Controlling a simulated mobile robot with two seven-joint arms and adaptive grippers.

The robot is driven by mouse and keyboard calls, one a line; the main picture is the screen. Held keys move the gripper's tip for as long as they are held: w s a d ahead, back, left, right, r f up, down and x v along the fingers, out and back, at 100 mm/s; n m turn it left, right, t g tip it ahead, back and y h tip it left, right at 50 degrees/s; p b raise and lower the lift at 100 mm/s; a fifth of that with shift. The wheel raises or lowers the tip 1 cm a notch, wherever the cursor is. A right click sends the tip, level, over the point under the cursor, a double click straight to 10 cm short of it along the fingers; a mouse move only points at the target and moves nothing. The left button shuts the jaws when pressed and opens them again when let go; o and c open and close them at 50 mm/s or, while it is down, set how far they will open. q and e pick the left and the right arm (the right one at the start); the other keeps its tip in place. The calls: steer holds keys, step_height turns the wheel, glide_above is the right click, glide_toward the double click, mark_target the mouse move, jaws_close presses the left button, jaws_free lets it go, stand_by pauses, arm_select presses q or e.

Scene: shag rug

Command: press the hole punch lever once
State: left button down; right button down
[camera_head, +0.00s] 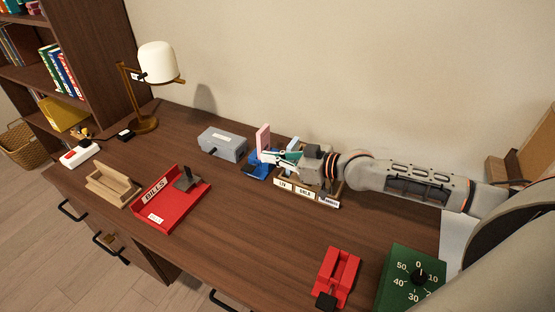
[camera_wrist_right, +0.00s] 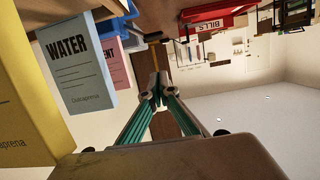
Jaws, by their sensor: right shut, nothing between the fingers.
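A low blue device (camera_head: 257,168), which looks like the hole punch, sits at the back middle of the desk. My right gripper (camera_head: 264,156) reaches in from the right, its tips over or just behind the blue device; I cannot tell whether they touch it. The gripper hides part of it, and its lever is hard to make out. In the wrist view the right fingers (camera_wrist_right: 156,92) are together and empty, and blue parts (camera_wrist_right: 112,27) show beyond the cards. My left gripper is not in view.
A pink card (camera_head: 263,138) stands beside the gripper, near a labelled sorter (camera_head: 305,191). A grey box (camera_head: 222,144) lies left. A red bills tray (camera_head: 170,212), red device (camera_head: 339,272) and green timer (camera_head: 408,275) stand nearer. The desk middle is clear.

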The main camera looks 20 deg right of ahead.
glide_above(252, 168)
steer(key=s, duration=0.1)
steer(key=f, duration=0.2)
steer(key=f+b, duration=0.1)
steer(key=f, duration=0.1)
steer(key=shift+s+d+f+b, duration=0.15)
steer(key=shift+d+f+b, duration=0.15)
steer(key=shift+f, duration=0.3)
steer(key=shift+f, duration=0.1)
